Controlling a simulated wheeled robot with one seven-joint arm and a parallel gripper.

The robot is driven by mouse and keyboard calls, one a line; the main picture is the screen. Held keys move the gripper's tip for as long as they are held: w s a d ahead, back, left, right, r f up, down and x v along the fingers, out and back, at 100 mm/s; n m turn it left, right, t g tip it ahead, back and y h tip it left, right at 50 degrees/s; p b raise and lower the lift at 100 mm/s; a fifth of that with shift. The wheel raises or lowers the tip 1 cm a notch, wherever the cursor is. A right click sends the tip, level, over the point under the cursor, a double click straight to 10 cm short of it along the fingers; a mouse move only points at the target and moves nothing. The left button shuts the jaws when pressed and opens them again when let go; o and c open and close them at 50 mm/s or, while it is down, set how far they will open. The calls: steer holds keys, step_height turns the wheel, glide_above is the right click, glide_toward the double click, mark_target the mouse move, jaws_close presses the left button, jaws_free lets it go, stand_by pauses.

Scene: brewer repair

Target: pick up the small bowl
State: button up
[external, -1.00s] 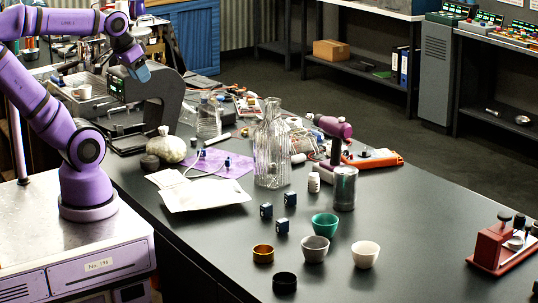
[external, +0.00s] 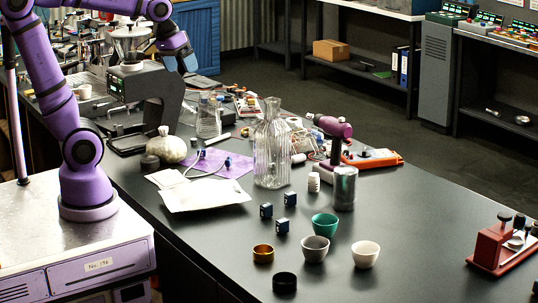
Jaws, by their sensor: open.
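Three small bowl-like cups stand upright at the near middle of the dark table: a green one (external: 324,226), a grey one (external: 315,249) and a white one (external: 365,255). I cannot tell which of them the task means by the small bowl. They stand close together but apart, and none is held. My gripper (external: 188,64) is high up at the back left, above the table and far from the cups. It is open and looks empty, though its fingers are small in this view.
A gold ring-like piece (external: 263,254) and a black one (external: 285,283) lie left of the cups. A red device (external: 496,246) is at right; the table between is clear.

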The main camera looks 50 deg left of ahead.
steer(key=w+d+f+n+g, duration=0.1)
steer(key=w+d+f+g, duration=0.15)
steer(key=w+d, duration=0.9)
steer(key=n+g+y, duration=0.1)
steer(key=n+g, duration=0.1)
steer(key=n, duration=0.1)
glide_toward(315, 250)
step_height(315, 250, down, 2)
steer(key=w+a, duration=0.2)
steer(key=shift+t, duration=0.25)
step_height(315, 250, down, 5)
steer(key=shift+s+r, duration=0.1)
steer(key=shift+r, duration=0.1)
steer(key=shift+a+f, duration=0.15)
steer(key=shift+f, duration=2.65)
steer(key=c, duration=1)
